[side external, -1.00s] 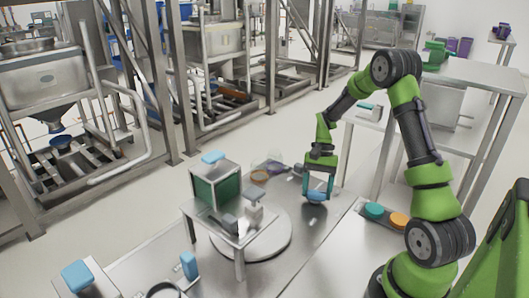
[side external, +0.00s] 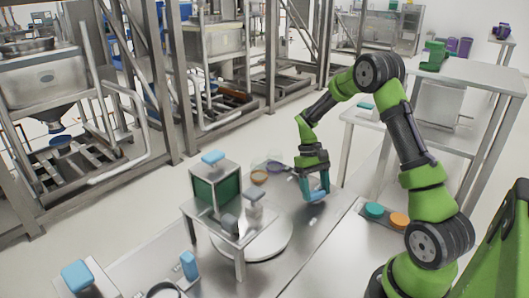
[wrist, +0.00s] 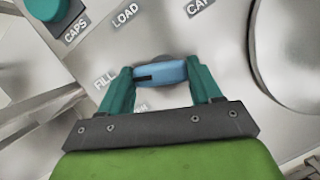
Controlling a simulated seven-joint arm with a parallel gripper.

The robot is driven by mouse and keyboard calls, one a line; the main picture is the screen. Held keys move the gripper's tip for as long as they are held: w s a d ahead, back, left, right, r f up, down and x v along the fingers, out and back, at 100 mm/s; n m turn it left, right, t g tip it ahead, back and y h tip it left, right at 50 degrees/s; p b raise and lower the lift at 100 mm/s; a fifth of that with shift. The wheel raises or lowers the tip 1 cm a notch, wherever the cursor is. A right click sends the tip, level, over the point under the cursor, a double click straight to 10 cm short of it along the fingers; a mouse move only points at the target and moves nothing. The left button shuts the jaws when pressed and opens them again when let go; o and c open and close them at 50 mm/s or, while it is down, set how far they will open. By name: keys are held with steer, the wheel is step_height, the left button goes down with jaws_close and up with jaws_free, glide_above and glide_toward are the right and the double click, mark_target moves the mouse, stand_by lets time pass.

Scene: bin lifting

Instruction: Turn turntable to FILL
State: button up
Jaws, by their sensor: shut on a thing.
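A blue knob (wrist: 160,73) with a dark pointer mark lies between the two teal fingers of my gripper (wrist: 163,85) in the wrist view. My gripper is shut on it. The mark is at the knob's left end, on the side of the FILL label (wrist: 104,78). The LOAD label (wrist: 125,17) is further up, and another label below the knob is mostly hidden by my gripper. In the side view, my gripper (side external: 314,188) is down at the blue knob (side external: 317,196) on the metal table. The white round turntable (side external: 264,243) lies to its left, partly under a small metal stand.
The metal stand (side external: 238,240) carries a green-sided box (side external: 215,188) left of my gripper. Teal (side external: 374,210) and orange (side external: 399,220) round buttons sit to the right. A blue-topped post (side external: 188,265) stands near the front. Bare table (side external: 320,240) lies in front of the knob.

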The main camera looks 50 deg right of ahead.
stand_by(0.5)
steer(key=o, duration=1.1)
steer(key=shift+c, duration=0.2)
steer(key=v, duration=1.7)
steer(key=s+a+r+t, duration=0.2)
steer(key=s+a, duration=0.3)
steer(key=a, duration=0.3)
steer(key=s+a+r+t, duration=0.2)
steer(key=s+a+t, duration=0.3)
steer(key=a, duration=0.3)
steer(key=s+a+r+n+t, duration=0.1)
steer(key=s+a+t, duration=0.3)
steer(key=a, duration=0.4)
steer(key=shift+s+r, duration=0.7)
steer(key=shift+s, duration=0.15)
